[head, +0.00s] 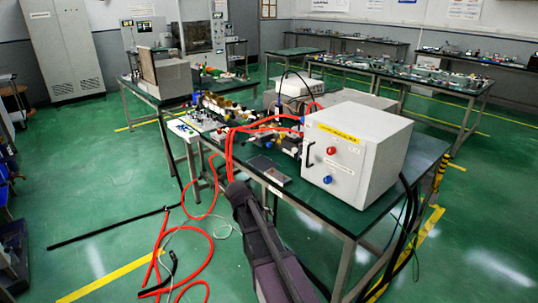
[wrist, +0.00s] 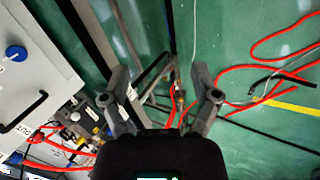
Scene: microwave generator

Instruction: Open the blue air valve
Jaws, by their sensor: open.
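A round blue knob (head: 327,180), the only blue valve-like part I can make out, sits low on the front of a white box (head: 375,160). A red knob (head: 331,150) is above it. In the wrist view the blue knob (wrist: 15,54) is at the far left edge, on the box's pale face, beside a black handle (wrist: 24,113). My gripper (wrist: 160,71) is open and empty, its fingers apart over the floor, well to the right of the knob. In the head view my dark arm reaches up in front of the table, left of the box; its fingers are not clear there.
The box stands on a green-topped table (head: 420,165) crowded with fittings and red hoses (head: 232,140). More red hose (head: 190,232) lies looped on the green floor. Black cables hang at the table's right. Floor in front of the table is mostly open.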

